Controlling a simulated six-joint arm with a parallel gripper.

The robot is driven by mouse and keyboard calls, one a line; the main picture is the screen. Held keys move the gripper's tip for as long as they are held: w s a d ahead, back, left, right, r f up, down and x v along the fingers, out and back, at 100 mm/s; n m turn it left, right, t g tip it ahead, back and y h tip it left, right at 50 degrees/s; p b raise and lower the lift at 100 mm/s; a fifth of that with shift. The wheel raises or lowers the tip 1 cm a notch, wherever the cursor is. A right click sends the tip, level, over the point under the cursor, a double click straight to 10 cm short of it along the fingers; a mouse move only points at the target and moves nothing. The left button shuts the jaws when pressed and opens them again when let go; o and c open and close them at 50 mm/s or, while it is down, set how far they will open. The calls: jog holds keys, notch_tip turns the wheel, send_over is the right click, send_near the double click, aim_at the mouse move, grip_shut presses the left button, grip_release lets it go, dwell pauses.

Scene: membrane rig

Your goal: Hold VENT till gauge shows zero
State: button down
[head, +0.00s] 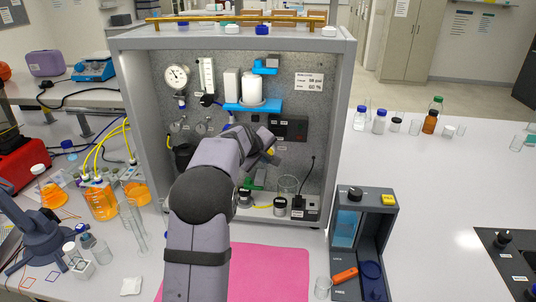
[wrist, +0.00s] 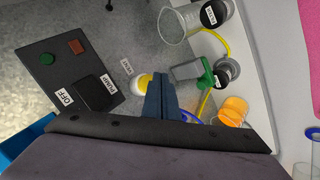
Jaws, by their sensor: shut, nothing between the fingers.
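The round gauge (head: 177,76) hangs at the upper left of the rig's back panel; its needle is too small to read exactly. In the wrist view, a yellow and white button (wrist: 141,84) sits beside a label (wrist: 127,71) that appears to read VENT. My gripper (wrist: 162,76) is shut and empty, with its blue fingertips right beside the button, partly over it. I cannot tell whether they touch or press it.
The black switch plate (wrist: 70,75) carries a PUMP/OFF rocker and green and red lamps. Beakers and jars (head: 280,205) stand on the rig floor below, with a yellow tube. A white placard (head: 309,82) shows psi and percent values. A pink mat (head: 265,270) lies in front.

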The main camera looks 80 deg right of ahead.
jog(key=shift+d+p, duration=0.8)
dwell(7.2)
